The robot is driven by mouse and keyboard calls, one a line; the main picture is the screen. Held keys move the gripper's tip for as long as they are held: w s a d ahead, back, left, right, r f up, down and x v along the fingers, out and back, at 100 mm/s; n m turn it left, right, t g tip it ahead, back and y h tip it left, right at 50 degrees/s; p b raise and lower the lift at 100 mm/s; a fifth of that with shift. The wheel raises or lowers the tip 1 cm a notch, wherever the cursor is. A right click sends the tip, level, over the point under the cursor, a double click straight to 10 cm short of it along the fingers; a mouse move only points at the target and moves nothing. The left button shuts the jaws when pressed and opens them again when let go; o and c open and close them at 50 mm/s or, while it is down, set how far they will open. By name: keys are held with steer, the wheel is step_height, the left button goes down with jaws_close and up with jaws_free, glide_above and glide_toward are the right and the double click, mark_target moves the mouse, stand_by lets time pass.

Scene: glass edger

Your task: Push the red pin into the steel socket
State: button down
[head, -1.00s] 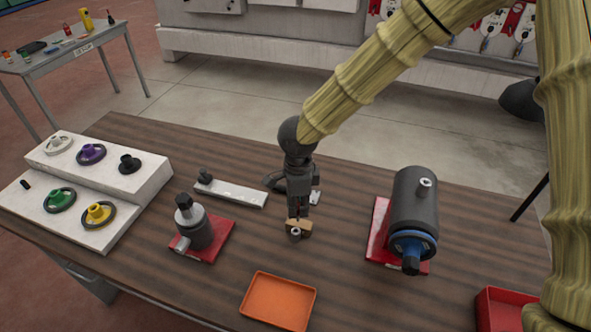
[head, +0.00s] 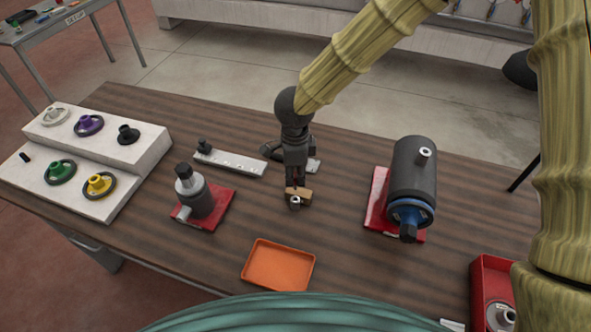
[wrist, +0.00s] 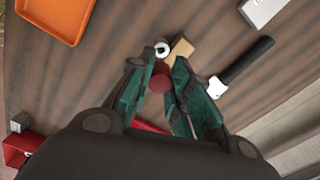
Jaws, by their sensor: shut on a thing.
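The red pin (wrist: 160,80) shows in the wrist view between the fingertips of my gripper (wrist: 158,90), which are shut on it. The steel socket (wrist: 162,49) is a bright ring just past the pin's end, beside a tan block (wrist: 182,51). In the head view my gripper (head: 296,186) points down right at the socket (head: 295,202) and the tan block (head: 304,194). The fingers hide the pin there. I cannot tell whether the pin's tip touches the socket.
An orange tray (head: 279,265) lies in front. A grey cylinder on a red base (head: 378,201) stands to the right, and a smaller fixture (head: 202,200) to the left. A white stepped stand (head: 140,150) holds several coloured knobs. A red bin (head: 491,268) is at lower right.

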mark_target(295, 189)
steer(key=shift+w+f, duration=0.2)
steer(key=shift+f, duration=1.05)
steer(key=shift+s+f+b, duration=0.15)
steer(key=shift+f+b, duration=0.3)
steer(key=shift+f, duration=0.45)
steer(key=shift+r, duration=0.1)
steer(key=shift+p, duration=1.25)
steer(key=shift+f+b, duration=0.8)
steer(key=shift+f, duration=1.55)
stand_by(0.6)
steer(key=c, duration=1.3)
jaws_free()
steer(key=shift+o, duration=0.2)
steer(key=shift+r, duration=0.15)
